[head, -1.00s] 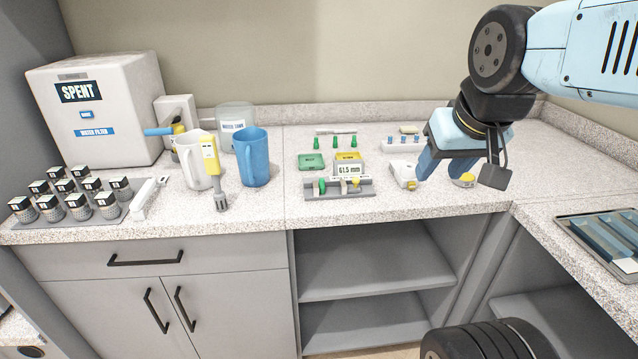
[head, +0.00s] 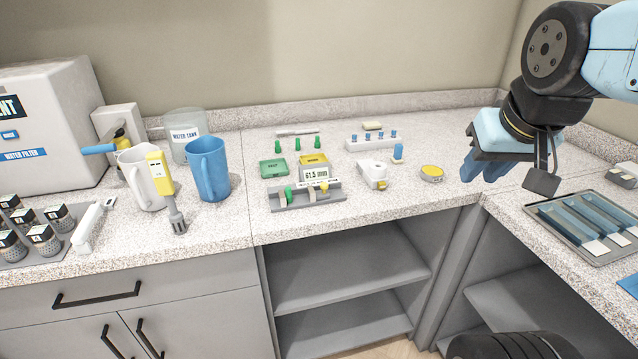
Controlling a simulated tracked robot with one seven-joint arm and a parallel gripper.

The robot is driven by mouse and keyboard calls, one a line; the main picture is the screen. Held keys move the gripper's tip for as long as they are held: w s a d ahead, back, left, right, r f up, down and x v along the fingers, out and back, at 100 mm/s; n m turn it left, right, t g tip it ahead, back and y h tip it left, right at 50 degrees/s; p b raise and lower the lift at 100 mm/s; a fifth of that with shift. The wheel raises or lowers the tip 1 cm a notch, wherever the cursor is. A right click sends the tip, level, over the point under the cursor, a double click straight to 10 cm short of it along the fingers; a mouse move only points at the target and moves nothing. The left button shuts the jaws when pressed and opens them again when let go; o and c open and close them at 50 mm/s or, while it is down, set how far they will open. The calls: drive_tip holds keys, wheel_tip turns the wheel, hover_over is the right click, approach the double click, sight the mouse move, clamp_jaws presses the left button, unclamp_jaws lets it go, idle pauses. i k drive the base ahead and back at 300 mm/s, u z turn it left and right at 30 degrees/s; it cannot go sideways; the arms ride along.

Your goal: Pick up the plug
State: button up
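I cannot tell for certain which piece is the plug. Several small green plug-like pieces (head: 297,144) stand upright at the back of the counter. Several small blue ones (head: 380,136) stand in a white rack (head: 356,146) to their right, and a larger blue-topped piece (head: 398,152) stands just in front of it. A grey holder (head: 330,194) at the front carries a green and a yellow piece. My gripper (head: 482,172) hangs at the right above the counter, to the right of all these. Its blue fingers look apart with nothing between them.
A yellow-topped round tape (head: 432,173) and a white device (head: 373,173) lie left of my gripper. A blue mug (head: 209,170), a white jug (head: 143,180) and a water tank (head: 186,130) stand left. A metal tray (head: 590,256) lies right. The counter's front middle is clear.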

sight(288, 195)
drive_tip(key=z, duration=0.7)
drive_tip(key=k, duration=1.2)
drive_tip(key=u, duration=0.7)
drive_tip(key=i, duration=1)
